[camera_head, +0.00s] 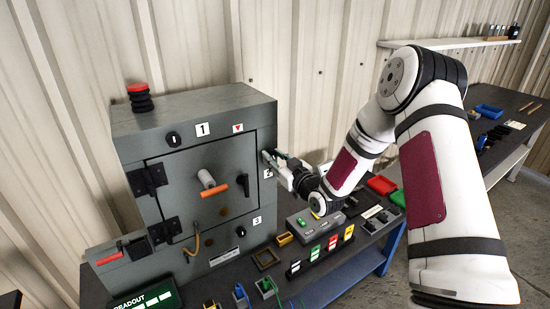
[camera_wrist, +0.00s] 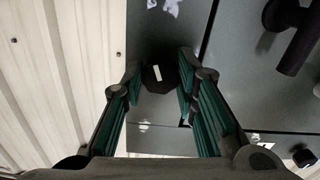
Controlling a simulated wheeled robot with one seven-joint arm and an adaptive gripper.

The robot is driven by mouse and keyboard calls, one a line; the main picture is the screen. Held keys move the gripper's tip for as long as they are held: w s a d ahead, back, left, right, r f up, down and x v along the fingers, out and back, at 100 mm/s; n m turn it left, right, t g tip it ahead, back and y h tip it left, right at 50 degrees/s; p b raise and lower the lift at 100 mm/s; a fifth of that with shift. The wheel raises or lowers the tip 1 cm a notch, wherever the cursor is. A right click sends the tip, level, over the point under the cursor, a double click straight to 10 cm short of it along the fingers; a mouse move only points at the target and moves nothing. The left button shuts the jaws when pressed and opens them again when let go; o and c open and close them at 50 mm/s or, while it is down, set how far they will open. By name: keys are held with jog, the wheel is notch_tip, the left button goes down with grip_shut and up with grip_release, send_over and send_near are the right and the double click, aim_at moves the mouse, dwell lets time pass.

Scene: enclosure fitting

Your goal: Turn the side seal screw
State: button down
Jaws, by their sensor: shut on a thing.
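The grey enclosure (camera_head: 190,110) stands on the bench against the corrugated wall. My gripper (camera_head: 272,160) reaches in from the right to the enclosure's right side. The side seal screw (camera_wrist: 160,82) is a dark, many-sided head with a short white mark, seen near the middle of the wrist view. The green-padded fingers of my gripper (camera_wrist: 160,70) lie on either side of this head and are shut on it. In the head view the screw is hidden by the gripper and the enclosure's edge.
The enclosure door carries a handle with an orange grip (camera_head: 214,190) and dark hinges. A red-topped stack (camera_head: 140,97) stands on the enclosure. The bench front holds a grey button box (camera_head: 316,226), coloured tags and small blocks. A red tray (camera_head: 381,185) lies beyond my wrist.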

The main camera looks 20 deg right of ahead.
jog(key=shift+m, duration=0.6)
jog(key=c, duration=1.3)
grip_release()
jog(key=v, duration=1.2)
